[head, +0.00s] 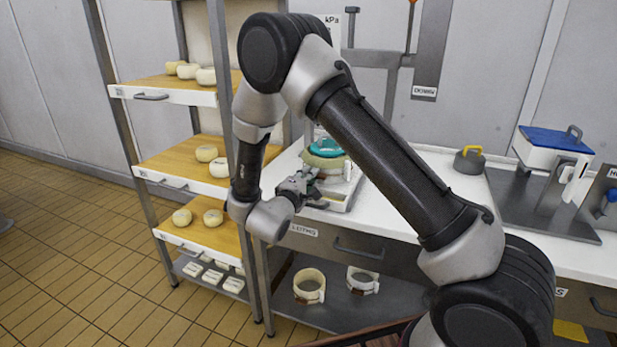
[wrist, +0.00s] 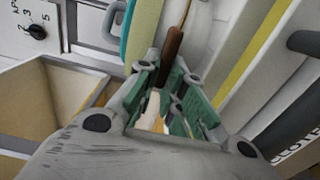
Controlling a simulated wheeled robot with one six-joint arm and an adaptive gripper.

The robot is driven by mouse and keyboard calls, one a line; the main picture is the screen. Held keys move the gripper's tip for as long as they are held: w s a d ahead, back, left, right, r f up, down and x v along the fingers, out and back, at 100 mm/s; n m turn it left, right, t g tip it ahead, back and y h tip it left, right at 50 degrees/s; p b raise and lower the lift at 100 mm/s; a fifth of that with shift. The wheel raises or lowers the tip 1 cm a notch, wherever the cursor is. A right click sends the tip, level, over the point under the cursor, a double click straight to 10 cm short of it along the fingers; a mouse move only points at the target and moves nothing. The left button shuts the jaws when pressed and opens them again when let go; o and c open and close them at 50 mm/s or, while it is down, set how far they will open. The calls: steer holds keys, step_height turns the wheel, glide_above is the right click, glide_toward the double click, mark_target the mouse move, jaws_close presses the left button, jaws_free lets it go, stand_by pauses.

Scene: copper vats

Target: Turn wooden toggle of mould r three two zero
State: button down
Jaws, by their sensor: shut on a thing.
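The mould (head: 326,158) is a pale round hoop with a teal top, standing on a tray at the left end of the white counter. Its teal rim (wrist: 137,35) also shows in the wrist view. I cannot read a mould number. The brown wooden toggle (wrist: 173,45) sticks up between the fingertips in the wrist view. My gripper (wrist: 166,75), with green pads, is shut on the toggle. In the head view my gripper (head: 308,185) is beside the mould at its left front; the toggle is too small to tell there.
A rack of wooden shelves (head: 190,157) with cheeses stands close to the left of my wrist. A grey weight with a yellow handle (head: 469,160) and a blue-topped box (head: 553,141) stand to the right. Two hoops (head: 309,285) sit on the shelf below. A dial (wrist: 37,31) shows in the wrist view.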

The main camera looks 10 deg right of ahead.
steer(key=c, duration=1.5)
jaws_free()
steer(key=v, duration=1.2)
